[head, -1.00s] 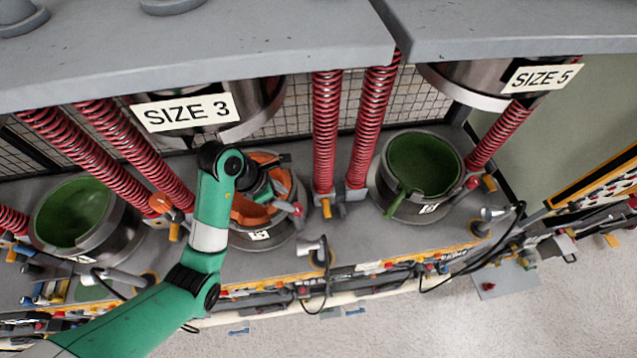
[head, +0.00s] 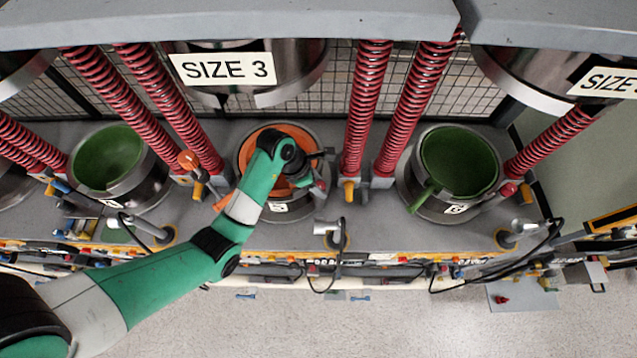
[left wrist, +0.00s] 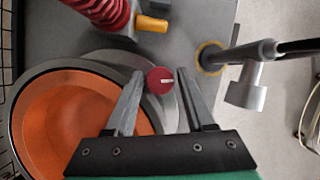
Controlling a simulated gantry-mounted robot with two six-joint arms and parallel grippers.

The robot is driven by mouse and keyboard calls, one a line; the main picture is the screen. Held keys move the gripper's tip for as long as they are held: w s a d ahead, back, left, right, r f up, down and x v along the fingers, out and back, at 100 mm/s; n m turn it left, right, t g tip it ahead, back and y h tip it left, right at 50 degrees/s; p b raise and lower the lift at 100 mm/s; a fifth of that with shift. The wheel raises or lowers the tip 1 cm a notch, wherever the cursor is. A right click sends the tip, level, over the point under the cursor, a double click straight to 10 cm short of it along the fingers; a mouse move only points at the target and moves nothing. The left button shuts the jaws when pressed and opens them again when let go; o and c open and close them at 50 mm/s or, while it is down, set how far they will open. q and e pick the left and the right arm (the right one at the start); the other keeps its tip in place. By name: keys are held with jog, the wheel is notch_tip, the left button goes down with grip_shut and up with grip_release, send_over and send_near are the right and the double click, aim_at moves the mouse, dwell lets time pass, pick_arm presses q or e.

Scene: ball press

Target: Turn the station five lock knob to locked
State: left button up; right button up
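A round red knob (left wrist: 160,81) with a white line across it sits beside the orange-lined bowl in the left wrist view. In the head view the red knob (head: 320,184) shows at the right side of the orange-lined bowl (head: 250,150), whose label (head: 278,207) looks like a 5. My left gripper (head: 308,180) is over this side of the bowl. In the left wrist view my left gripper (left wrist: 161,73) is open, with one finger on either side of the knob and small gaps showing. I cannot tell its height above the knob. My right gripper is out of view.
Green-lined bowls (head: 458,160) stand to either side, with red springs (head: 366,110) between stations. The SIZE 3 press head (head: 300,70) hangs behind my arm. A grey post fitting (left wrist: 240,80) and an orange-tipped peg (left wrist: 151,23) are near the knob.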

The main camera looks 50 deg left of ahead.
pick_arm(q)
grip_shut()
jog(key=shift+r+m+p, duration=0.25)
jog(key=shift+m+p, duration=0.35)
jog(key=shift+p, duration=0.2)
jog(key=shift+m+g+h+p, duration=0.3)
jog(key=shift+m+h, duration=0.1)
jog(key=shift+m, duration=0.1)
jog(key=shift+w+f+m, duration=0.1)
jog(key=shift+f+m, duration=0.1)
jog(key=shift+m, duration=0.3)
grip_release()
